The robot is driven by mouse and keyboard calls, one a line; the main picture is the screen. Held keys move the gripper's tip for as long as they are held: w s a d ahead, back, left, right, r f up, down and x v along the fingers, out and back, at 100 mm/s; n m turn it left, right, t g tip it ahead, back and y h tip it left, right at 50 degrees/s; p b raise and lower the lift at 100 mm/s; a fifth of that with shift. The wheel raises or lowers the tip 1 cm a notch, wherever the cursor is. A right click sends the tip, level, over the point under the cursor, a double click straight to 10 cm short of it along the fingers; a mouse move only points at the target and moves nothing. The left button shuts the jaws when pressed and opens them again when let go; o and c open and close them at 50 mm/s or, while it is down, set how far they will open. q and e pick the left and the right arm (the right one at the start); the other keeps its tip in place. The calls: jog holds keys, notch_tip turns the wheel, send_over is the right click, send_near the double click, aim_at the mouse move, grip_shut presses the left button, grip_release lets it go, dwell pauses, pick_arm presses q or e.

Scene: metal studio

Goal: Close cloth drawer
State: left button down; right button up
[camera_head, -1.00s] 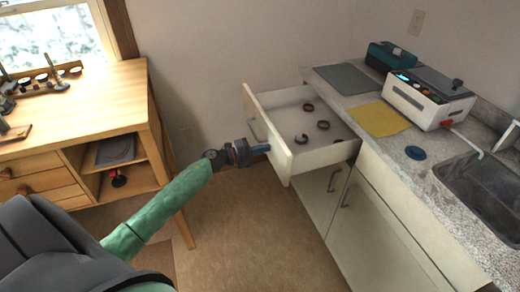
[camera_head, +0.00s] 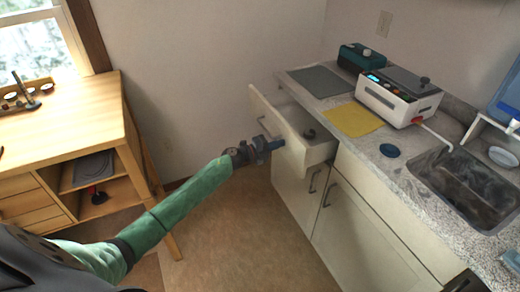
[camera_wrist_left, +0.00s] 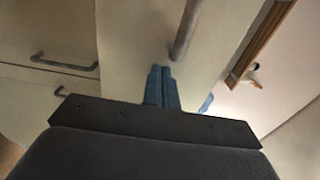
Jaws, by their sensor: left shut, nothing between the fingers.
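The white drawer (camera_head: 292,128) is partly open under the granite counter, and a dark ring-shaped item (camera_head: 309,134) shows inside it. My left gripper (camera_head: 277,144) is shut and empty, with its blue fingertips at the outside of the drawer front. In the left wrist view the blue fingers (camera_wrist_left: 161,88) are together against or very close to the pale front panel, beside the drawer's bar handle (camera_wrist_left: 186,30); exact contact is hard to tell. My right gripper is not in view.
Closed cabinet doors (camera_head: 356,235) are below the drawer. The counter holds a yellow cloth (camera_head: 354,119), a grey mat (camera_head: 319,81), a white device (camera_head: 399,98) and a sink (camera_head: 468,184). A wooden desk (camera_head: 75,120) stands left. The floor between is clear.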

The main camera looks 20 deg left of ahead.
pick_arm(q)
jog(key=x, duration=1.2)
jog(key=shift+w+d+b, duration=0.2)
jog(key=shift+w+b, duration=0.1)
jog(key=shift+w, duration=0.05)
jog(key=shift+w+d, duration=0.4)
jog(key=shift+w, duration=0.1)
jog(key=shift+r, duration=0.2)
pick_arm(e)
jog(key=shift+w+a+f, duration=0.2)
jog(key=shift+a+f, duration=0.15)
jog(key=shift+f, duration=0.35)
pick_arm(q)
jog(key=shift+r, duration=0.15)
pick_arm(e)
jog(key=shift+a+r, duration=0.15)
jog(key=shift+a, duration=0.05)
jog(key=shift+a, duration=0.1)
